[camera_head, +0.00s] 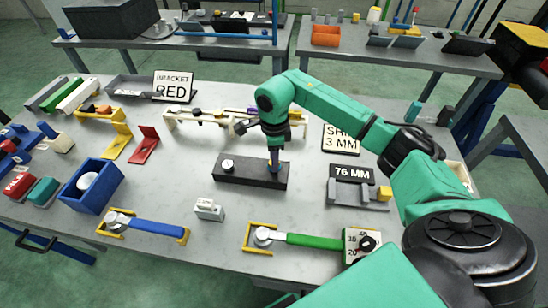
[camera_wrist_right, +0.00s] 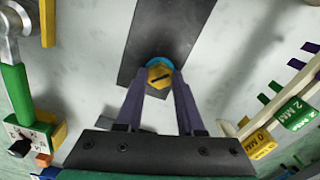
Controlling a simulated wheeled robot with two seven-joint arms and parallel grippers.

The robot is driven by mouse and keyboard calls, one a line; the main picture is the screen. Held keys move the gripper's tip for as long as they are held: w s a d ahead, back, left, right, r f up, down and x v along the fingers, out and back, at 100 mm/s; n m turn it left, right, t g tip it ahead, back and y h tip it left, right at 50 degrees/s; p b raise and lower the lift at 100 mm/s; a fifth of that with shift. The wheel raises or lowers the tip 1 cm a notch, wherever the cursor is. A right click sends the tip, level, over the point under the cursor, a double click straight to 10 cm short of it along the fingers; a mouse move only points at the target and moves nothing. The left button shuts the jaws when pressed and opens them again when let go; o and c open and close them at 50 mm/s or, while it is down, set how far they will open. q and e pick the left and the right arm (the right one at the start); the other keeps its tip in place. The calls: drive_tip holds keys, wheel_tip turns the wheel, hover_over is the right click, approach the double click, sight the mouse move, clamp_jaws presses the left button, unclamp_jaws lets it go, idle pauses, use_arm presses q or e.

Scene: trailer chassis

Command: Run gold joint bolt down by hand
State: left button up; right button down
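The gold joint bolt (camera_wrist_right: 159,76) shows in the right wrist view as a gold head with a dark slot. A blue ring shows around it, over a dark block (camera_wrist_right: 172,28). My right gripper (camera_wrist_right: 158,82) has its two purple fingers on either side of the bolt head, and they look closed on it. In the head view, the right gripper (camera_head: 275,168) points down at the right end of the dark block (camera_head: 245,180); the bolt is hidden there. A round silver part (camera_head: 228,164) sits at the block's left end. My left gripper is not in view.
A small grey box (camera_head: 209,209) stands in front of the block. A cream rack (camera_head: 195,122) stands behind; the 76 MM sign (camera_head: 352,173) stands at right.

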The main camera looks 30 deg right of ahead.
drive_tip(key=shift+f+m+b, duration=0.15)
drive_tip(key=shift+m+b, duration=0.25)
drive_tip(key=shift+b, duration=0.2)
drive_tip(key=shift+w+m+b, duration=0.1)
drive_tip(key=shift+m+b, duration=0.3)
drive_tip(key=shift+m, duration=0.2)
drive_tip(key=shift+r+m, duration=0.2)
drive_tip(key=shift+m, duration=0.4)
drive_tip(key=c, duration=0.5)
unclamp_jaws()
drive_tip(key=shift+r, duration=0.1)
